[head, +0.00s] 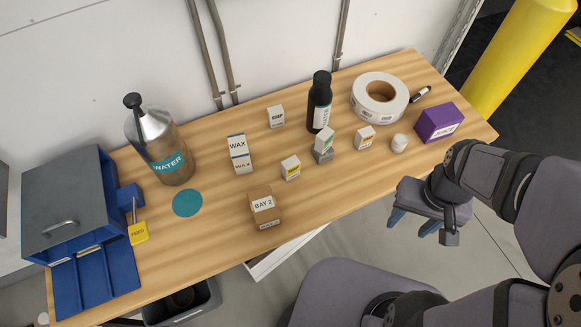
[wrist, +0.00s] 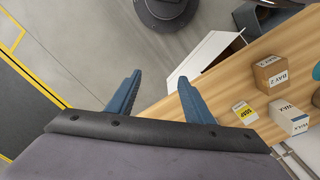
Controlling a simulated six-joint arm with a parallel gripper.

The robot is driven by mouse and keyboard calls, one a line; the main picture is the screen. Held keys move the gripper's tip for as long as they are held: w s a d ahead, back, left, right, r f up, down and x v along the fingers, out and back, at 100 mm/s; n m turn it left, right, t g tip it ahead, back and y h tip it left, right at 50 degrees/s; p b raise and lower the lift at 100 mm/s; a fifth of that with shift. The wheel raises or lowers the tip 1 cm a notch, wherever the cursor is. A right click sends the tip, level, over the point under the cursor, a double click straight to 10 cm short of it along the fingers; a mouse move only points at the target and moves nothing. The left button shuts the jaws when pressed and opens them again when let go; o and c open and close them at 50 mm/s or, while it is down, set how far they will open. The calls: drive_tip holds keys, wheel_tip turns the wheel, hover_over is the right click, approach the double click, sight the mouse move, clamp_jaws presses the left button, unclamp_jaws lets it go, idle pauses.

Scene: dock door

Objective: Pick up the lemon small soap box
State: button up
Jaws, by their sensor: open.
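The lemon small soap box, a small white box with a yellow label (head: 291,168), stands on the wooden table right of the middle, between the wax box and the grey box. It also shows in the wrist view (wrist: 245,113), right of my fingers. My gripper (head: 411,222) is open and empty, with its blue fingers beyond the table's front edge, to the right of and well apart from the soap box. In the wrist view, the open fingers (wrist: 154,92) have only floor and table edge between and beyond them.
Other small soap boxes stand close by: a plain one (head: 276,117), a green-labelled one (head: 324,141) on a grey box and an orange-labelled one (head: 365,138). A black bottle (head: 319,103) rises behind.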

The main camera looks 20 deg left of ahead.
wheel_tip(320, 180, up, 4)
drive_tip(key=n+t+h+b, duration=0.8)
drive_tip(key=n+t+b, duration=0.15)
drive_tip(key=n, duration=1.85)
hover_over(288, 164)
drive_tip(key=s+a, duration=0.3)
drive_tip(key=s, duration=0.1)
drive_tip(key=shift+t+h, duration=0.3)
drive_tip(key=shift+t, duration=0.25)
drive_tip(key=f, duration=1)
drive_tip(key=a+f, duration=0.1)
drive_tip(key=f, duration=0.5)
drive_tip(key=shift+s, duration=0.15)
drive_tip(key=shift+p+x, duration=0.85)
drive_tip(key=shift+x, duration=0.85)
drive_tip(key=shift+p+x, duration=0.65)
drive_tip(key=shift+x, duration=1.3)
drive_tip(key=shift+d+r, duration=0.1)
drive_tip(key=c, duration=1.2)
